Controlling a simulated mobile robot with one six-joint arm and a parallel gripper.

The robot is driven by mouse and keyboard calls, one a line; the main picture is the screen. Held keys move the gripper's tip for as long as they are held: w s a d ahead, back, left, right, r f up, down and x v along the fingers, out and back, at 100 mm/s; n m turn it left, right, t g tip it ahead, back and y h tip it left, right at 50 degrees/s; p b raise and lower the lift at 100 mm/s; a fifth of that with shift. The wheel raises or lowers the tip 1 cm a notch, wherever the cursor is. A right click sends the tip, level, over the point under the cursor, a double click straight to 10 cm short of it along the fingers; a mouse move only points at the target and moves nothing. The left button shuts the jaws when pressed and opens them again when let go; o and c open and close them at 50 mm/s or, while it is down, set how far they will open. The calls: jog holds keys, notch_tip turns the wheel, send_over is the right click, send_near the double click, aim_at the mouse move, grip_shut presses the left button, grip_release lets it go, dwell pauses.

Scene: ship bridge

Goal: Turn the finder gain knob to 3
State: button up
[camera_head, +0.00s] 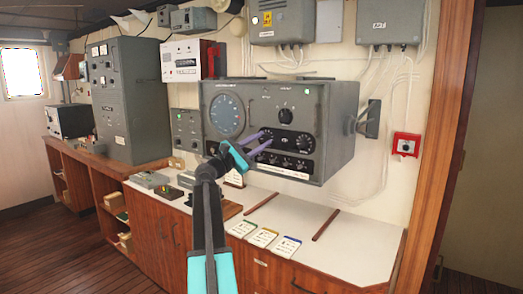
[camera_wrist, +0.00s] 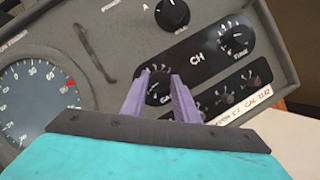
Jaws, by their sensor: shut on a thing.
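The grey finder unit (camera_head: 335,110) hangs on the wall above the counter, with a round blue dial (camera_head: 226,115) on its face. The gain knob (camera_wrist: 158,88) is a small black knob on the left of a black panel marked "CH"; part of its label shows beneath it. My gripper (camera_wrist: 156,80) has its purple fingers on either side of this knob and is shut on it. In the head view my gripper (camera_head: 266,138) reaches the unit's front from the lower left. The knob's pointer and scale are largely hidden by the fingers, so I cannot read its setting.
A second black knob (camera_wrist: 236,39) is right of the gain knob, and a larger one (camera_wrist: 172,14) is above. Smaller knobs (camera_wrist: 223,95) line the lower panel. The white counter (camera_head: 350,240) below holds several cards (camera_head: 264,238) and brown rods (camera_head: 326,224).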

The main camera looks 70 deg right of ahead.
jog(key=m+y+b, duration=0.1)
jog(key=m+b, duration=0.1)
jog(key=m, duration=0.1)
jog(key=m+g+y+b, duration=0.1)
jog(key=m+b, duration=0.1)
jog(key=m, duration=0.1)
jog(key=shift+w+m+y, duration=0.15)
jog(key=shift+m+y, duration=0.15)
jog(key=shift+m, duration=0.1)
jog(key=m+y+b, duration=0.1)
jog(key=m, duration=0.1)
jog(key=m+b, duration=0.1)
jog(key=m, duration=0.1)
jog(key=shift+r+m+t+y, duration=0.1)
jog(key=shift+m+t+y, duration=0.2)
jog(key=shift+m+y, duration=0.1)
jog(key=o, duration=1)
jog(key=shift+r, duration=0.1)
jog(key=shift+o, duration=0.2)
jog(key=shift+w+a, duration=0.1)
jog(key=shift+a, duration=0.05)
jog(key=b+v, duration=0.2)
jog(key=v, duration=1.1)
jog(key=shift+w+a, duration=0.15)
jog(key=shift+a, duration=0.05)
